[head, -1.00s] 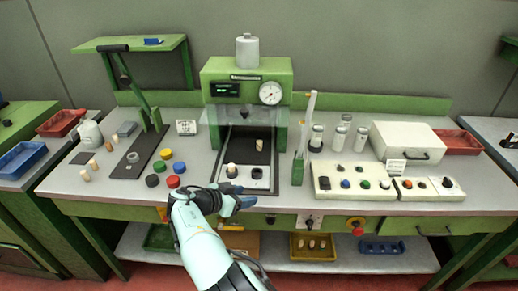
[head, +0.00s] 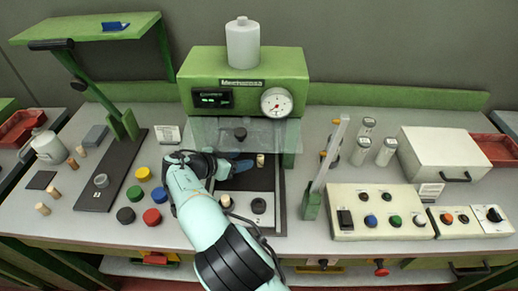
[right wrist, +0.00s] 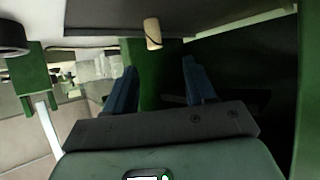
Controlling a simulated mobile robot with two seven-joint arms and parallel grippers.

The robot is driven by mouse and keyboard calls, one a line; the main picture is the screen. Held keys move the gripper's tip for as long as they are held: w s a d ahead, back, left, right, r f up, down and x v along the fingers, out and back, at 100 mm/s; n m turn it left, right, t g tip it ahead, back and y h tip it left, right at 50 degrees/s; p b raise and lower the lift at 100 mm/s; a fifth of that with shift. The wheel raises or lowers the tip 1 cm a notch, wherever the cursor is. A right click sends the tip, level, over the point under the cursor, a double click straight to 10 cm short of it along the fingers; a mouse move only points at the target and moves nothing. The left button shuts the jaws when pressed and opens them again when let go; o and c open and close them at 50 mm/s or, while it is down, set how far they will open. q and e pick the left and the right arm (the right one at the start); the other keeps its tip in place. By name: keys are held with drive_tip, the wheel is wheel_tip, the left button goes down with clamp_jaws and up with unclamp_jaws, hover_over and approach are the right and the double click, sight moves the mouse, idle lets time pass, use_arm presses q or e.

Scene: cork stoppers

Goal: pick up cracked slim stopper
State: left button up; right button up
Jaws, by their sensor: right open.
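A slim, pale cork stopper (head: 260,160) stands inside the press, on its dark bed behind the clear guard. In the right wrist view the stopper (right wrist: 152,34) shows a dark mark near one end; I cannot tell whether it is a crack. My right gripper (head: 238,163) is open and reaches into the press from the left, with the stopper just beyond its fingers. In the right wrist view its blue fingers (right wrist: 160,70) are apart and empty, with the stopper ahead between their lines. My left gripper is not in view.
The green press (head: 245,65) surrounds the bed closely. Several stoppers (head: 54,191) stand at the left by a lever tool (head: 112,170). Coloured caps (head: 152,217) lie left of my arm. A clear upright tube (head: 328,165) and a control box (head: 380,213) stand at the right.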

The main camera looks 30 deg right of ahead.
sight(258, 158)
drive_tip(key=shift+d+f, duration=0.2)
drive_tip(key=shift+d, duration=0.35)
drive_tip(key=x, duration=0.6)
drive_tip(key=shift+s+f, duration=0.25)
clamp_jaws()
